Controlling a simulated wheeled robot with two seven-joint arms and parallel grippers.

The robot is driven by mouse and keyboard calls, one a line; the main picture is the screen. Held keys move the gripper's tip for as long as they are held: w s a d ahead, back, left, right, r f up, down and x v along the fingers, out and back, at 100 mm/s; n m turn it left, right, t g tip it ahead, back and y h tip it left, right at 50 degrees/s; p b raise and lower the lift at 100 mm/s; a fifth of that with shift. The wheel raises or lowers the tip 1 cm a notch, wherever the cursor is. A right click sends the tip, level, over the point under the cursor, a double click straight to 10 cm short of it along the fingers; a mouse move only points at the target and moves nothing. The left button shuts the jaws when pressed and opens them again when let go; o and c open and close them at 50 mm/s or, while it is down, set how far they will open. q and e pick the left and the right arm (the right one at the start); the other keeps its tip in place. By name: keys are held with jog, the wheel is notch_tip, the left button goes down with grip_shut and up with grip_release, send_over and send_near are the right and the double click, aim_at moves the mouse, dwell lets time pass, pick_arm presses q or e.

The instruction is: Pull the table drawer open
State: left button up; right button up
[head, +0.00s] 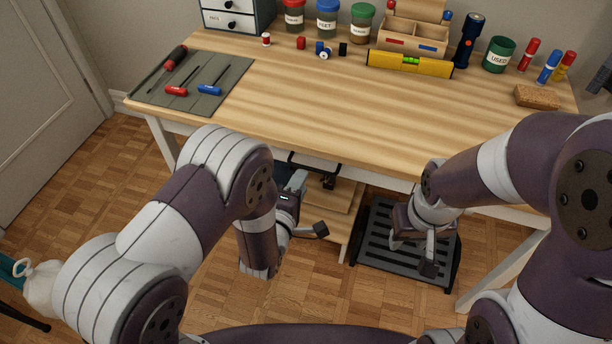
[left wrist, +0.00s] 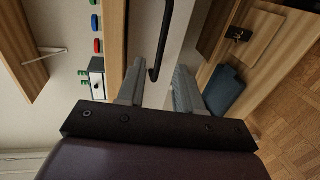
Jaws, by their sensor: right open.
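The drawer's black bar handle (head: 312,166) sticks out below the front edge of the wooden desk (head: 330,125). In the left wrist view, the handle (left wrist: 161,45) stands out from the pale drawer front (left wrist: 183,42). My left gripper (head: 308,204) is just in front of the desk, near the handle. Its fingers are apart, and in the left wrist view (left wrist: 160,88) the handle's near end shows between them. I cannot tell whether they touch it. The drawer front is mostly hidden under the desktop in the head view. My right gripper (head: 413,254) is open and empty, low at the right.
A low wooden unit (head: 346,195) with a black knob and a dark slatted rack (head: 373,246) stand under the desk. A grey tool mat (head: 228,76), a yellow level (head: 409,64) and several jars are on top. The front middle of the desktop is clear.

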pick_arm(q)
jog(key=x, duration=0.5)
jog(key=shift+w+b, duration=0.2)
jog(key=shift+b, duration=0.15)
grip_shut()
dwell(1.0)
